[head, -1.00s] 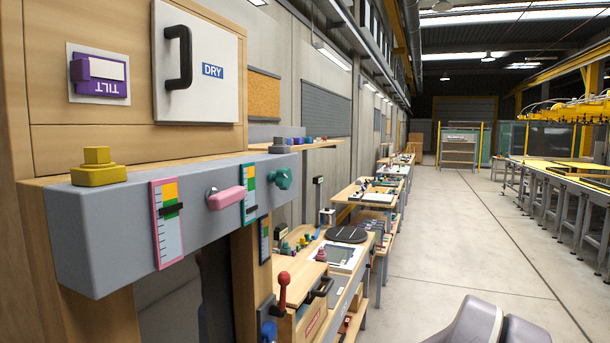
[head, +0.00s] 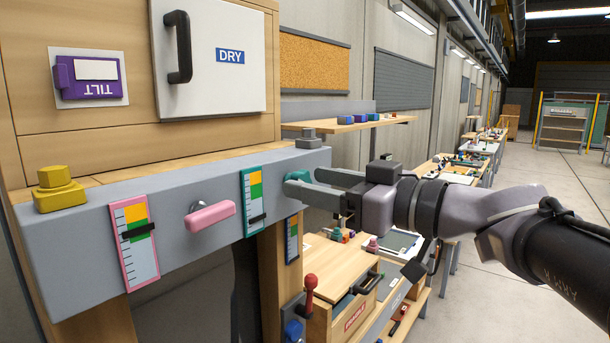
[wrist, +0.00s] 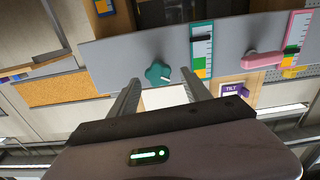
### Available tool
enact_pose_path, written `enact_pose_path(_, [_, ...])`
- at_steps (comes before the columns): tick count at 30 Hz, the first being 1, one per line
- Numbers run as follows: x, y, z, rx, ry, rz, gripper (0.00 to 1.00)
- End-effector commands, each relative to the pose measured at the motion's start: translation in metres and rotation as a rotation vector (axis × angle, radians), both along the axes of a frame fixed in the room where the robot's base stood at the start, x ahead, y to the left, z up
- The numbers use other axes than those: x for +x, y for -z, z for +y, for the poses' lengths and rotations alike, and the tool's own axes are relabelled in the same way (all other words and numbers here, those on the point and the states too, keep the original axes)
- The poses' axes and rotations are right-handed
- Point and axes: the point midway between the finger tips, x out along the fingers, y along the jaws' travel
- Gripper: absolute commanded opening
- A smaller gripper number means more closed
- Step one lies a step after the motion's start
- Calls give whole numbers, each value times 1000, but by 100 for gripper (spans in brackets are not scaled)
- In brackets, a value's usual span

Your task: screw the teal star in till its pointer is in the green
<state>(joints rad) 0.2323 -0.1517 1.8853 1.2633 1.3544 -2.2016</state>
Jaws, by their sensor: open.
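The teal star (head: 297,177) is a knob on the right end of the grey beam's front, partly hidden by my fingers. It shows clearly in the wrist view (wrist: 158,73). My gripper (head: 302,184) is open, its two fingers reaching to the star. In the wrist view the star lies between and just ahead of the fingertips (wrist: 160,80); I cannot tell if they touch it. The teal-framed gauge (head: 254,200) beside it has orange above green above white. Its black pointer stands in the white, below the green; the wrist view shows this gauge upside down (wrist: 202,52).
Left of the teal gauge are a pink handle (head: 210,217) and a pink-framed gauge (head: 136,242). A yellow knob (head: 59,190) and a grey knob (head: 308,138) stand on the beam (head: 90,229). A dark gauge (head: 291,239) and a red-topped lever (head: 310,286) are below.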

Motion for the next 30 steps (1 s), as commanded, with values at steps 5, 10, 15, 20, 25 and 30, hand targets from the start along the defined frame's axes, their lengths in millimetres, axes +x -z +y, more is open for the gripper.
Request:
enact_pose_path(5, [14, 0, 18, 1, -1, 1, 56])
enact_pose_path(10, [17, 0, 22, -1, 1, 0, 56])
enact_pose_path(15, [17, 0, 22, -1, 1, 1, 54])
enact_pose_path(20, [17, 0, 21, -1, 1, 1, 23])
enact_pose_path(25, [17, 0, 21, -1, 1, 1, 0])
enact_pose_path(30, [17, 1, 21, 7, 1, 9, 0])
